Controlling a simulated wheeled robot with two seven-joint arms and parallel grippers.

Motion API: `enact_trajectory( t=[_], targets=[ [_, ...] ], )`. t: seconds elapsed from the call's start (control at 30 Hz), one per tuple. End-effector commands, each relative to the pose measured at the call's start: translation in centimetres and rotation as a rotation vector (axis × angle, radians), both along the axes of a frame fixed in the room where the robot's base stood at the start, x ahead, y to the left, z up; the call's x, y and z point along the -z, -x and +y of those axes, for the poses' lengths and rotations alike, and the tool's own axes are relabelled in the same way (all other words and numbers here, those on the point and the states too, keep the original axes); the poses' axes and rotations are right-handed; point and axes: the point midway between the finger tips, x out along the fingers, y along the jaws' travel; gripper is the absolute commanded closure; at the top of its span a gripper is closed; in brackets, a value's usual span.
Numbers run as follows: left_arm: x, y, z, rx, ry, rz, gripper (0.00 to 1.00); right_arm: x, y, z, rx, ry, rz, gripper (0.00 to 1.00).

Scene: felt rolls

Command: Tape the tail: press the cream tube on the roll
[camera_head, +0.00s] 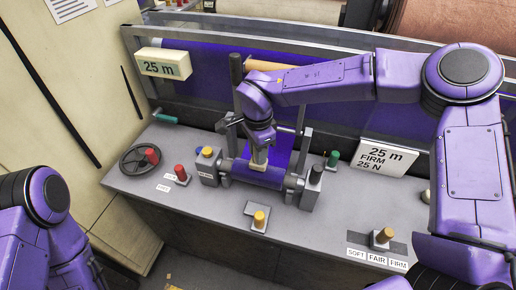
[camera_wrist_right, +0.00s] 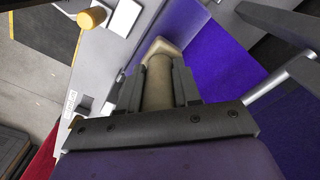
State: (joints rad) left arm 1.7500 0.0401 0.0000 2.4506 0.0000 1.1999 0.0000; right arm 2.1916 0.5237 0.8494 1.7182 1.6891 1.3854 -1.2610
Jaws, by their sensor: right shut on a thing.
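The cream tube (camera_wrist_right: 157,88) is between the two dark fingers of my right gripper (camera_wrist_right: 159,68), with its wider pale end beyond the fingertips. In the head view my right gripper (camera_head: 260,146) points down, shut on the tube, directly over the purple felt roll (camera_head: 257,176) in the machine's middle. The tube's lower end is at the roll's upper side; I cannot tell whether it touches. Purple felt (camera_wrist_right: 235,95) lies beside the tube in the wrist view. My left gripper is outside the views; only part of my left arm shows at lower left.
The grey bench (camera_head: 228,226) carries a handwheel (camera_head: 139,160), a red knob (camera_head: 181,171), a yellow knob (camera_head: 260,218) and a green knob (camera_head: 333,158). A metal frame with a "25 m" block (camera_head: 163,65) stands behind.

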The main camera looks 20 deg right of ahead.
Motion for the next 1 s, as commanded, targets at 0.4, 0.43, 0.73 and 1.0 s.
enact_trajectory(
  t=[0.4, 0.43, 0.73, 1.0],
  targets=[
    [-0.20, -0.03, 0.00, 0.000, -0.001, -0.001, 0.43, -0.15, 0.05, 0.00, 0.001, 0.000, -0.001, 1.00],
    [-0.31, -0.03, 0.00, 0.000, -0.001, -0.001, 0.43, -0.17, 0.08, 0.00, 0.001, -0.001, 0.000, 1.00],
    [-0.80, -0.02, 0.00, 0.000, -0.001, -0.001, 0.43, -0.09, 0.31, 0.01, 0.000, 0.000, -0.002, 1.00],
    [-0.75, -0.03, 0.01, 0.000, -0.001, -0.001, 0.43, -0.01, 0.32, 0.02, 0.000, 0.000, -0.001, 1.00]
  ],
)
